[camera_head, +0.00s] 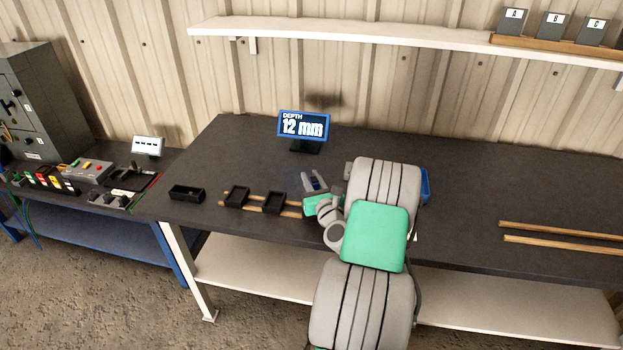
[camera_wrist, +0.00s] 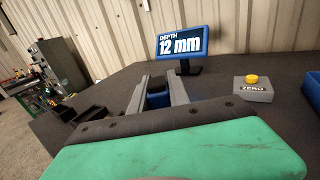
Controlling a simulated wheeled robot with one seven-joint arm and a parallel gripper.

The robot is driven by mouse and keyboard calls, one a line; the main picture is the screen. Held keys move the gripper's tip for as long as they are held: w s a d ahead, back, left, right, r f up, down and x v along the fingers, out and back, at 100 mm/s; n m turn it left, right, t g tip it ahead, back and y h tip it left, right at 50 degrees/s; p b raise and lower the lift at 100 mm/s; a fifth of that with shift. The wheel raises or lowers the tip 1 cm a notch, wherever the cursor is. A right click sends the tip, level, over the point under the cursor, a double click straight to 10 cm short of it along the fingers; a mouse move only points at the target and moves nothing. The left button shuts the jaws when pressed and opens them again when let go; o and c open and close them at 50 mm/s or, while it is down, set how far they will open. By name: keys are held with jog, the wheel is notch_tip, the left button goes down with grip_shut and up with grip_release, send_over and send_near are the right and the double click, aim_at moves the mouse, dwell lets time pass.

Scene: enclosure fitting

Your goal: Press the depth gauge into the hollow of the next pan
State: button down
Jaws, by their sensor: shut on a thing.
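My gripper (camera_head: 314,181) is over the bench, to the right of the visible pans, shut on the depth gauge (camera_wrist: 158,95). The gauge is a small dark blue block between the two grey fingers in the wrist view; its lower end is hidden. Two black square pans, a left one (camera_head: 237,197) and a right one (camera_head: 274,203), sit on wooden rails (camera_head: 256,205). My arm covers the rails' right end, so I cannot tell whether a pan is under the gauge. The depth display (camera_head: 303,126) reads 12 mm.
A separate black tray (camera_head: 187,193) lies left of the rails. A ZERO box with a yellow button (camera_wrist: 252,88) and a blue bin (camera_wrist: 312,84) stand to the right. Two more wooden rails (camera_head: 560,235) lie at the far right.

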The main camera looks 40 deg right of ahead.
jog(key=shift+f, duration=0.2)
notch_tip(320, 180, up, 7)
jog(key=p, duration=0.6)
jog(key=shift+p, duration=0.35)
jog(key=shift+r, duration=0.1)
dwell(0.8)
